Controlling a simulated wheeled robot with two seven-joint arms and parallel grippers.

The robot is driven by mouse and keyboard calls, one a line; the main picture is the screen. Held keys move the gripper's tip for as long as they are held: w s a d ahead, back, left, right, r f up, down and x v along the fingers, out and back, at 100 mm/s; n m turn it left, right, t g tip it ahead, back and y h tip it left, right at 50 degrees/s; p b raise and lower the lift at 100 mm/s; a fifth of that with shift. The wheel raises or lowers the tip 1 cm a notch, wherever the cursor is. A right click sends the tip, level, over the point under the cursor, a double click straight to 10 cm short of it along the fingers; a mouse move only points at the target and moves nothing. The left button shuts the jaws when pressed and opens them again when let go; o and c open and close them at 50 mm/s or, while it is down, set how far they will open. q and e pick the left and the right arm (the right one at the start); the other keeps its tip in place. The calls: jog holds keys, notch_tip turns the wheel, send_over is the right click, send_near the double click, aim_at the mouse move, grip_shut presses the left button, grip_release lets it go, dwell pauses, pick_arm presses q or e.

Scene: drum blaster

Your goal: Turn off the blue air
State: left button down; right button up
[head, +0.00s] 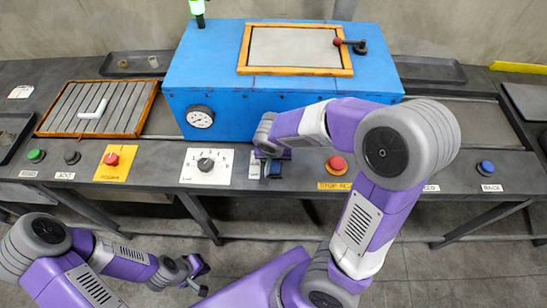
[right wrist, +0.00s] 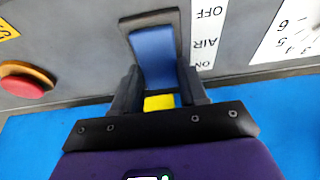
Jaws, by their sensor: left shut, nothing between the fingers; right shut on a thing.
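The blue air switch (right wrist: 153,55) sits in a dark frame on the grey panel, beside a white label (right wrist: 206,38) reading OFF, AIR and ON. My right gripper (right wrist: 158,98) is shut on the switch, at its ON end, with a yellow patch showing between the fingers. In the head view the right gripper (head: 270,155) reaches down to the panel in front of the blue machine and partly hides the switch (head: 274,169). Whether the switch is tipped to ON or OFF I cannot tell. My left gripper (head: 192,272) is shut and empty, low at the left, away from the panel.
The blue machine (head: 290,91) with a gauge (head: 200,117) stands behind the panel. A dial plate (head: 206,166) is left of the switch and a red button (head: 337,164) right of it.

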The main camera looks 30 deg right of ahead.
aim_at(273, 167)
jog(key=o, duration=1.1)
jog(key=shift+c, duration=0.2)
jog(key=shift+r, duration=0.1)
jog(key=p+v, duration=0.3)
jog(key=v, duration=0.4)
jog(key=shift+s+r, duration=0.1)
jog(key=shift+r, duration=0.15)
